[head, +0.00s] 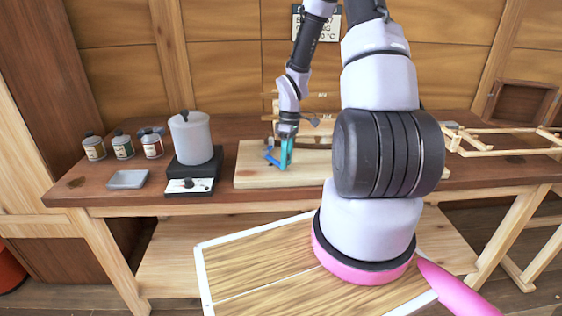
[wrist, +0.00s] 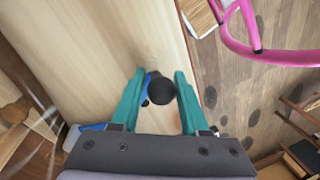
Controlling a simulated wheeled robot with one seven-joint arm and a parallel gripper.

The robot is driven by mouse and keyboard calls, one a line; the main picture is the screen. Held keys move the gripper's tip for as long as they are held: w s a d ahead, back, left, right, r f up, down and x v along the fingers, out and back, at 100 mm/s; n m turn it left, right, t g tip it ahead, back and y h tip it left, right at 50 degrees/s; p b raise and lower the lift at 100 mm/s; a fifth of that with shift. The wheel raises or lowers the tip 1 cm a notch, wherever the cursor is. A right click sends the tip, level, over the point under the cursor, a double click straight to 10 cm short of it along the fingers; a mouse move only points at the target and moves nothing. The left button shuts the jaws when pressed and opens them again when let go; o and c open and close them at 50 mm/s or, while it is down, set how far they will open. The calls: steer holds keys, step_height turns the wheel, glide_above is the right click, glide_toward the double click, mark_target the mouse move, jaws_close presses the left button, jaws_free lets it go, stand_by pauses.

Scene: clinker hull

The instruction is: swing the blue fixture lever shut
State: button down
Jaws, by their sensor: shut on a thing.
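The blue fixture lever (head: 271,157) is on a pale wooden board (head: 246,176) on the workbench, with only a little blue showing beside my gripper in the head view. In the wrist view, its black round knob (wrist: 161,91) sits between the teal fingers of my gripper (wrist: 158,98), with a bit of blue beside the knob. My gripper (head: 286,153) points down over the board and is shut on the lever at its knob. Another blue part (wrist: 94,127) shows left of the fingers. The lever's pivot and exact angle are hidden.
A glue pot on a black heater (head: 193,168), a grey dish (head: 128,179) and several small jars (head: 123,146) stand left of the board. A light wooden frame (head: 500,146) lies to the right. Behind the gripper is a wooden rack (head: 318,128).

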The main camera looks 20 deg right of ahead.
steer(key=shift+w+d+n, duration=0.25)
steer(key=shift+d+n, duration=0.05)
stand_by(0.4)
steer(key=shift+c, duration=2.3)
jaws_free()
step_height(320, 180, up, 11)
steer(key=w+d, duration=0.1)
steer(key=shift+w+d+f, duration=0.15)
steer(key=shift+w+d, duration=0.05)
steer(key=shift+w, duration=0.05)
